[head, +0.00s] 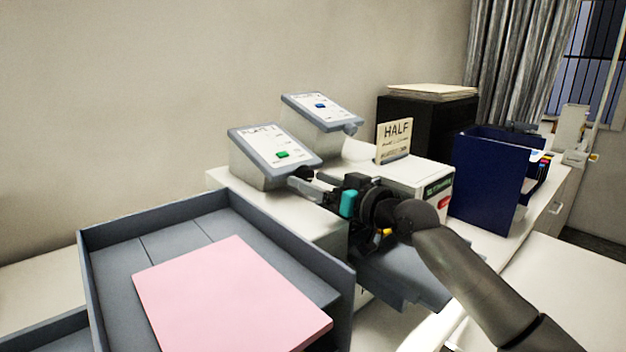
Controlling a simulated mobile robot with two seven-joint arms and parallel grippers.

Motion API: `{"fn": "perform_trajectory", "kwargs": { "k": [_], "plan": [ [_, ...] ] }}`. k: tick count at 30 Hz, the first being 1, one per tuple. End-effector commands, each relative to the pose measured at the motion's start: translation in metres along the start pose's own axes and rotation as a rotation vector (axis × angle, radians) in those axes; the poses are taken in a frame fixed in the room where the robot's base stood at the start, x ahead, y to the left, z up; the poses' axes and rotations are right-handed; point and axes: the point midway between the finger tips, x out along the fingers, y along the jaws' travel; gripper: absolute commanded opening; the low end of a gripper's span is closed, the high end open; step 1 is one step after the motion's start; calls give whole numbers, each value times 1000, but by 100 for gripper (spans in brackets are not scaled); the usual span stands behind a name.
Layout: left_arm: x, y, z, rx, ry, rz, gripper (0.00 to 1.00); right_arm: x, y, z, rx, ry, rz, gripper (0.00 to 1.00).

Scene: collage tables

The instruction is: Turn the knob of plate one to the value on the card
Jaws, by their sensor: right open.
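The nearer panel (262,146), whose heading seems to read PLATE 1, is a tilted white face in a grey frame with a green mark. My right gripper (306,181) is open at its lower right corner. A small dark part shows between or just behind the fingertips; I cannot tell if it is the knob or if the fingers touch it. A second tilted panel (314,109) with a blue mark stands behind, with a grey piece at its lower right corner. The card (394,142) stands upright and reads HALF, with smaller unreadable lines below. My left gripper is not in view.
A grey tray (95,262) with a pink sheet (232,295) lies in front at left. A white box (415,178) stands just behind my right gripper. A dark blue holder (484,185) and a black box (405,112) with papers on top stand further right.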

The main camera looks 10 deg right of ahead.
Motion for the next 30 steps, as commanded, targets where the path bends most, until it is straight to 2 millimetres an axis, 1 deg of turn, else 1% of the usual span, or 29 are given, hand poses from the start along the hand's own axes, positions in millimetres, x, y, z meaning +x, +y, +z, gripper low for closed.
{"fn": "perform_trajectory", "kwargs": {
  "k": [4, 11, 14, 30],
  "plan": [
    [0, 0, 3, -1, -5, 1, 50, 4, 0, 0, -1, 1, 0, 80],
    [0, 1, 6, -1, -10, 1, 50, 4, 0, 0, -1, 0, 0, 80],
    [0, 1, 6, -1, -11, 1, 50, 4, 0, 0, -1, 0, 0, 69],
    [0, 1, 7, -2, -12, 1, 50, 4, 0, 0, -1, 0, 0, 9]
  ]
}}
